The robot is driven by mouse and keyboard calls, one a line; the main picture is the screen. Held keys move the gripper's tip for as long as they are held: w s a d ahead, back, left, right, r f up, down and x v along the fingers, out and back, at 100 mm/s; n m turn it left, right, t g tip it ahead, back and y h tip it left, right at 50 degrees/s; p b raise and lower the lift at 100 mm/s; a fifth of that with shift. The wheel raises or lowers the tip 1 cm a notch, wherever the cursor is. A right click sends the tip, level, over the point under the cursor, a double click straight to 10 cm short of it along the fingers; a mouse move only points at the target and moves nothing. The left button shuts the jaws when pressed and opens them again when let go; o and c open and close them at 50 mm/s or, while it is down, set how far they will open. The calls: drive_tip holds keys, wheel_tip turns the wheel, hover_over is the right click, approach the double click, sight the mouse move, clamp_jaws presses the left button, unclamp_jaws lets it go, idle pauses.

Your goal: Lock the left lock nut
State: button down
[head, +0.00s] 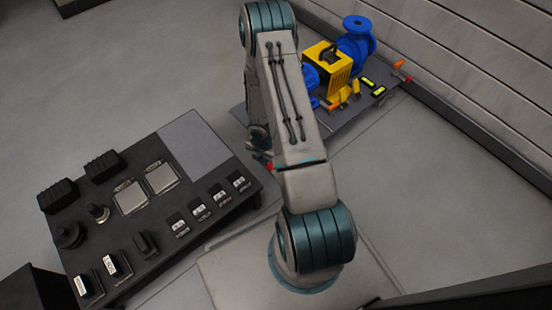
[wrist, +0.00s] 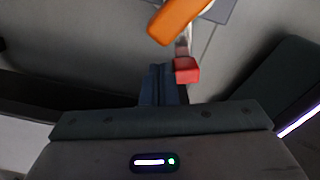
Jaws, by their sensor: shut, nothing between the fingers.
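A skid (head: 350,122) with a blue pump (head: 357,42) and a yellow guard (head: 328,62) lies beyond my arm. A red piece (head: 268,167) shows at its left, beside my arm. In the wrist view, a red block (wrist: 187,70) and an orange handle-like part (wrist: 180,18) are close to my gripper (wrist: 162,70), whose narrow fingers are together and empty. The red block is just right of the fingertips; whether they touch is unclear. I cannot tell which part is the left lock nut. In the head view, my arm mostly hides the gripper.
A black control panel (head: 190,225) with switches and knobs stands at the left. An orange and red part (head: 402,67) sits at the skid's far right corner. A slatted wall (head: 470,75) runs along the right.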

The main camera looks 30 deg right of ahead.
drive_tip(key=shift+s+d+b, duration=0.25)
drive_tip(key=shift+s+b, duration=0.2)
drive_tip(key=shift+s, duration=0.4)
drive_tip(key=shift+s+d+b, duration=0.4)
drive_tip(key=shift+s+b, duration=0.1)
drive_tip(key=shift+s, duration=0.2)
drive_tip(key=shift+s+d, duration=0.65)
drive_tip(key=shift+s, duration=0.1)
